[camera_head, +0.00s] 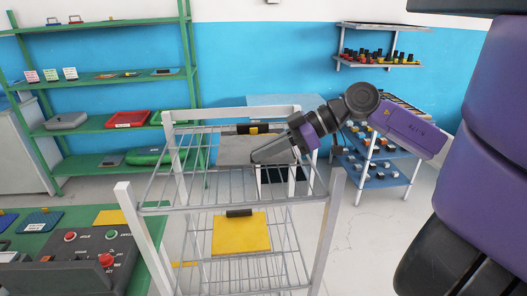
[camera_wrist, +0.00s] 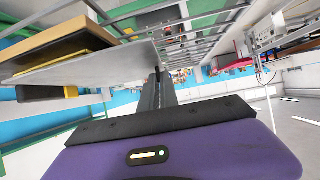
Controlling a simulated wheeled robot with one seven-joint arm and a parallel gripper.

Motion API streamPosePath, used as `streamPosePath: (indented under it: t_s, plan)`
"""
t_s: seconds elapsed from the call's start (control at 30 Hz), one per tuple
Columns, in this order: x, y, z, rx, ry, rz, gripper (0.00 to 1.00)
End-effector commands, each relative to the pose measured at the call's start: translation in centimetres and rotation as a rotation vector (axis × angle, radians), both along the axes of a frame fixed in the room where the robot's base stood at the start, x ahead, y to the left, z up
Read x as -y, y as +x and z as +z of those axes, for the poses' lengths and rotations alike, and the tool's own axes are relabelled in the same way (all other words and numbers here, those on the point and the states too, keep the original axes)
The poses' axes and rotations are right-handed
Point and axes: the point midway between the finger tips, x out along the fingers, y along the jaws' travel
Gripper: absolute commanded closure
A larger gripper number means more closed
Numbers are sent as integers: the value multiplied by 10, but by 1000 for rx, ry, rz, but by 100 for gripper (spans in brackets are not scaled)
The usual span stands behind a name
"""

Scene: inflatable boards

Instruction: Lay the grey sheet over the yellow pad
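The grey sheet (camera_head: 236,149) is a flat, stiff-looking panel at the top of the wire rack. A dark block with a yellow patch shows at its far edge. My gripper (camera_head: 262,156) reaches in from the right and overlaps the sheet. In the wrist view the narrow fingers (camera_wrist: 157,78) are close together at the edge of the sheet (camera_wrist: 105,66) and look shut on it. The yellow pad (camera_head: 241,238) lies on the lower wire shelf, with a dark block at its far edge.
White posts (camera_head: 329,225) and wire shelves surround the pad. A control panel (camera_head: 85,258) with buttons is at the lower left. A green shelf unit (camera_head: 105,75) stands behind, and a blue shelved cart (camera_head: 378,175) at the right. Floor right of the rack is clear.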

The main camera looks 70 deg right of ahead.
Motion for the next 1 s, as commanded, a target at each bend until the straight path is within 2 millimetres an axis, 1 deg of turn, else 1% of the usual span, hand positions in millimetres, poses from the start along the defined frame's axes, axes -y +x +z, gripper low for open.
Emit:
streamPosePath:
  t_s: [0.4, 0.47, 0.5, 0.53, 0.57, 0.87, 1.0]
  plan:
    - [0, 0, -3, 0, 0, 0, 100]
    - [0, 0, -3, 0, 0, 0, 88]
    - [0, 0, -3, 0, 0, 0, 80]
    - [0, 0, -3, 0, 0, 0, 74]
    - [0, 0, -3, 0, 0, 0, 70]
    - [0, -1, -3, 0, 0, 0, 70]
    - [5, -10, 1, -1, -1, -3, 70]
